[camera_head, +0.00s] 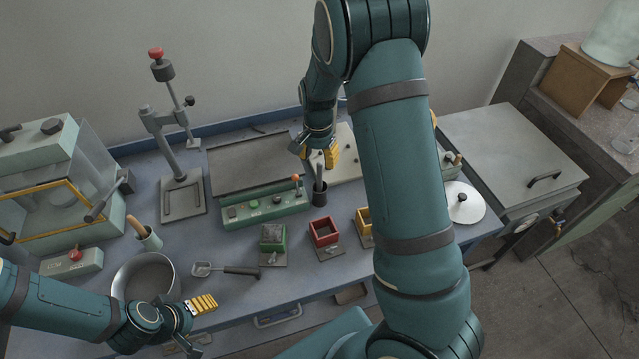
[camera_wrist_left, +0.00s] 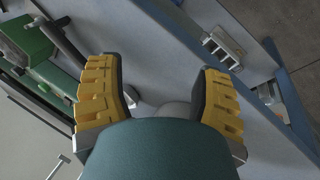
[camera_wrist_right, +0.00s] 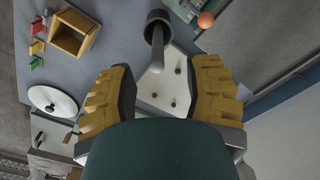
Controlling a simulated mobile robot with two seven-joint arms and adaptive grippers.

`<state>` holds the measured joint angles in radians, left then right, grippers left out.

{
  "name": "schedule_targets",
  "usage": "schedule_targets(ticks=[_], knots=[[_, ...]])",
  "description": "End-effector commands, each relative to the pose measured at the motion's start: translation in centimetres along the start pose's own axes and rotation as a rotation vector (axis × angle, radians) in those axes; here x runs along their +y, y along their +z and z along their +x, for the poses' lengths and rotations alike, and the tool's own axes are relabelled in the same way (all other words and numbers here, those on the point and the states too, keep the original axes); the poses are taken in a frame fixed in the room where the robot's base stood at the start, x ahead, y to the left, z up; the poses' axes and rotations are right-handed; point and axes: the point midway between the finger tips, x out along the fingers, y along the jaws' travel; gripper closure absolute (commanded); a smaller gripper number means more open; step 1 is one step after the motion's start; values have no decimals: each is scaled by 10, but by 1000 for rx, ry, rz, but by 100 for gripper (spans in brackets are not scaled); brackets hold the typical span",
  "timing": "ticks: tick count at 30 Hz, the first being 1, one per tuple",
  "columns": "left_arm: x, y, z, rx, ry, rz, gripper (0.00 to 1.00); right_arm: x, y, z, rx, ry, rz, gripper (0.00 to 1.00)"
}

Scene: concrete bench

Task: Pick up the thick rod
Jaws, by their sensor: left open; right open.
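A grey thick rod (camera_head: 319,171) stands upright in a small dark cup (camera_head: 320,194) on the bench, behind the red box. In the right wrist view the rod (camera_wrist_right: 157,48) points toward my right gripper (camera_wrist_right: 163,95), with the dark cup (camera_wrist_right: 158,17) at its far end. My right gripper is open and empty, and in the head view it (camera_head: 325,156) hangs just above the rod's upper end. My left gripper (camera_head: 200,304) is open and empty over the bench's front edge, away from the rod. It also shows in the left wrist view (camera_wrist_left: 163,95).
A green control panel (camera_head: 265,207) with an orange-tipped lever stands left of the cup. Red (camera_head: 323,231), green (camera_head: 273,237) and yellow (camera_head: 364,221) boxes stand in front. A metal pot (camera_head: 172,270) and scoop (camera_head: 240,270) lie near my left gripper. A tall stand (camera_head: 172,140) rises behind.

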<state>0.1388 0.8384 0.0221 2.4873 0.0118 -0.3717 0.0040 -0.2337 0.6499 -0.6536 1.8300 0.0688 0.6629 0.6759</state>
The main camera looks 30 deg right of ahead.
Motion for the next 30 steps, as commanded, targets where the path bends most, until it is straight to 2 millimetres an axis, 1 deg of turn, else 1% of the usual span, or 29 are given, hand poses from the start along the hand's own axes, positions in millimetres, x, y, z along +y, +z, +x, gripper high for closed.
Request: schedule_targets(ticks=[5,9,12,20,21,23,24,30], knots=[[-1,0,2,0,0,0,34,3,0,18,-3,3,2,50],[-1,1,5,0,-1,0,34,5,0,39,-2,3,0,50],[-2,1,6,0,-1,0,34,4,0,49,-2,3,1,50],[-2,1,6,0,-1,0,34,4,0,51,0,0,0,51],[-2,1,6,0,-1,0,34,4,0,51,0,0,0,65],[-2,1,6,0,-1,1,34,4,0,51,0,0,0,86],[-2,1,6,0,-1,1,34,4,0,51,0,0,0,100],[-2,1,5,0,-1,1,34,4,-1,50,0,0,0,100]])
